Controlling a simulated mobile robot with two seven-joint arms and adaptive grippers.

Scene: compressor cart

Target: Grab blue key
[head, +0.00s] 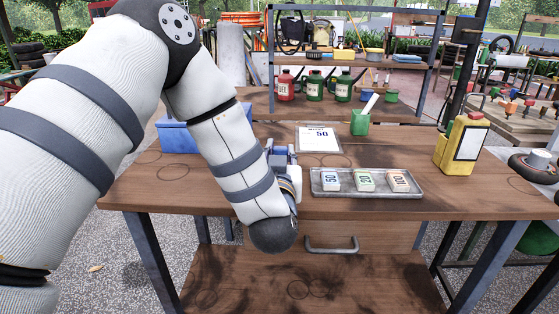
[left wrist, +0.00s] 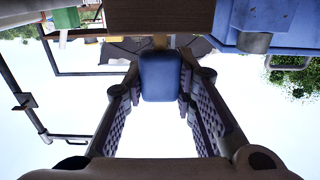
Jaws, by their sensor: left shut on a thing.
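The blue key (left wrist: 160,77) shows in the left wrist view as a rounded blue block between the two finger pads. My left gripper (left wrist: 161,95) is shut on it, with one pad against each side. In the head view my left gripper (head: 283,160) is partly hidden behind my forearm, over the workbench between a blue box and a grey tray. The key cannot be clearly told from the fingers there. My right gripper is in neither view.
Oil cans stand on a shelf behind. The bench's right front is clear.

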